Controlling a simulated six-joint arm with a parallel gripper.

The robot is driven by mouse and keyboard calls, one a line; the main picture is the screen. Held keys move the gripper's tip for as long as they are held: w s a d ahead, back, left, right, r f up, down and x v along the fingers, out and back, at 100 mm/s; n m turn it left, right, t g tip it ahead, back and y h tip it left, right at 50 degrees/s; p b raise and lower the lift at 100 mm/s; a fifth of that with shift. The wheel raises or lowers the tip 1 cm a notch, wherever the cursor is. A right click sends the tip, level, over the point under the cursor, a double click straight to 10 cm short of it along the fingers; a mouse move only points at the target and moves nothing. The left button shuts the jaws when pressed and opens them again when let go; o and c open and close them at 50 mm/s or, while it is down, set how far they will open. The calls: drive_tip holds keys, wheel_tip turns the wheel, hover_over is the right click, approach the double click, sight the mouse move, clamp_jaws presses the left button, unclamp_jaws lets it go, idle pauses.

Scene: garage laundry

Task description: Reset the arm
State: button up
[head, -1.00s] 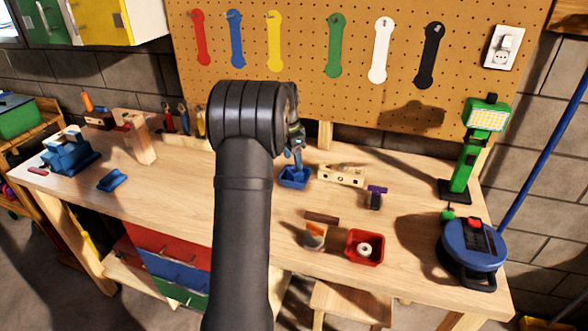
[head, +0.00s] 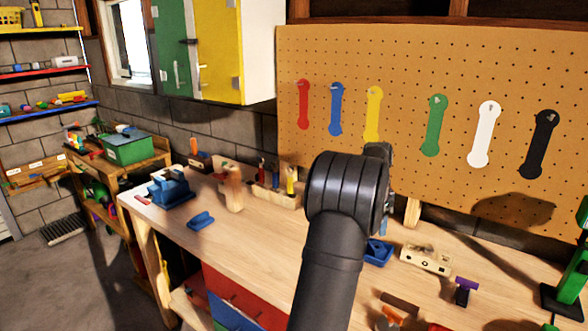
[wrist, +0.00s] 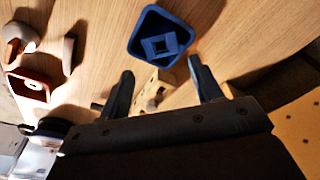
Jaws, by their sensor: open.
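My arm rises from the bottom of the head view and hides most of my gripper behind its dark rounded joint. In the wrist view my gripper (wrist: 160,88) is open, its two dark fingers spread with nothing held between them. Beyond the fingertips a blue tray (wrist: 136,29) sits on the wooden workbench (wrist: 95,18), with a blue square piece with a hole (wrist: 160,46) inside it. The tray (head: 378,253) also shows in the head view, just right of my arm. A light wooden block with holes (head: 426,258) lies to its right.
A blue vise (head: 170,189), a small blue piece (head: 201,220) and a wooden upright (head: 232,190) stand on the bench's left side. A tool rack (head: 275,192) is at the back. The pegboard (head: 400,70) rises behind. Bare bench lies left of my arm.

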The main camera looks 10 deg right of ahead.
drive_tip(key=f, duration=0.3)
drive_tip(key=d+f, duration=0.1)
drive_tip(key=f, duration=0.6)
drive_tip(key=shift+d+f, duration=0.1)
drive_tip(key=shift+d, duration=0.05)
drive_tip(key=shift+w+r, duration=0.1)
drive_tip(key=shift+r, duration=1.65)
